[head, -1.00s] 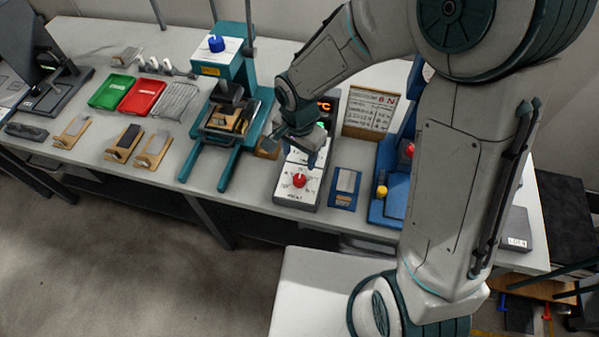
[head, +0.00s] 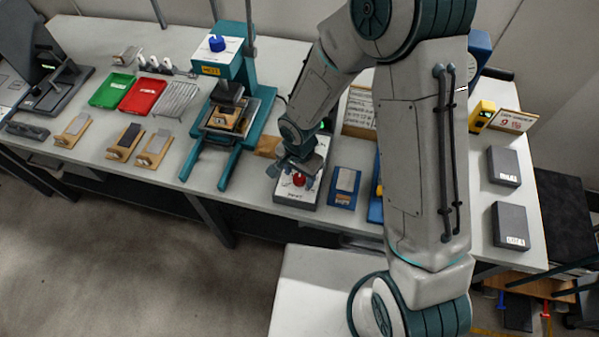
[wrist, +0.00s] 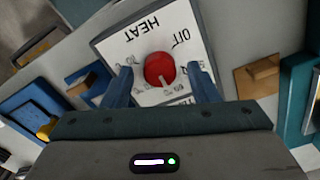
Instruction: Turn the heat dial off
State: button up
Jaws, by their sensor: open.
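The red heat dial (head: 299,179) sits on the white sloped face of a control box (head: 311,192) near the table's front edge. In the wrist view the dial (wrist: 159,70) shows from above, with "HEAT" and "OFF" lettering upside down on the panel (wrist: 120,48). The dial's pale pointer mark faces the lower right of that view, away from the "OFF" word. My gripper (wrist: 160,88) is open, with one blue finger on each side of the dial and gaps visible. In the head view my gripper (head: 299,176) is over the dial and partly hides the box.
A teal press (head: 225,115) stands left of the box. Green (head: 111,90) and red (head: 143,96) trays sit further left. Grey boxes (head: 510,226) lie at the right, beyond my arm.

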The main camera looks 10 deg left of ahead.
jog(key=c, duration=1)
jog(key=shift+o, duration=0.2)
jog(key=n+b, duration=0.2)
jog(key=n, duration=0.2)
jog(key=shift+f+b, duration=0.1)
jog(key=shift+b, duration=0.3)
jog(key=n+b, duration=0.2)
jog(key=n, duration=0.7)
jog(key=shift+n, duration=0.4)
jog(key=n, duration=0.3)
jog(key=shift+r+n, duration=0.2)
jog(key=shift+n, duration=0.2)
jog(key=n+p, duration=0.1)
jog(key=n, duration=0.5)
jog(key=shift+n, duration=0.3)
